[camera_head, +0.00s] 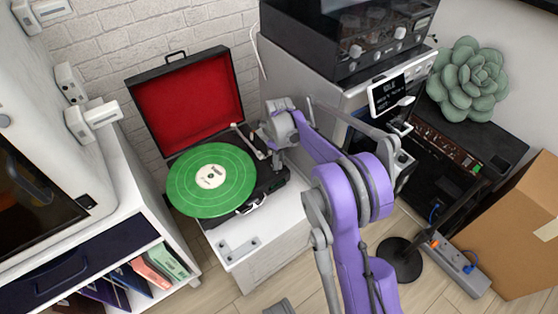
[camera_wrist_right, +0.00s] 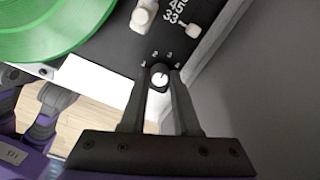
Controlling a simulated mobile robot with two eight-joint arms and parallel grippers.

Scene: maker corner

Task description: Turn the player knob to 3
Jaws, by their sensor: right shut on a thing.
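The record player (camera_head: 272,183) stands on a white cabinet, its red-lined lid (camera_head: 190,100) open and a green record (camera_head: 211,180) on it. In the right wrist view the player knob (camera_wrist_right: 160,77), small and dark with a light mark, sits near the deck's corner with small numbers printed around it. My right gripper (camera_wrist_right: 161,72) is shut on the knob, one finger on each side. Which number the mark points to is too small to tell. In the head view my right gripper (camera_head: 278,162) is over the deck's right side and hides the knob. My left gripper is not seen.
A grey slider knob (camera_wrist_right: 193,30) and a pale round part (camera_wrist_right: 143,16) are near the gripped knob. A black-topped device (camera_head: 350,35) stands behind my right arm. A cardboard box (camera_head: 515,230) and a power strip (camera_head: 460,265) are on the right.

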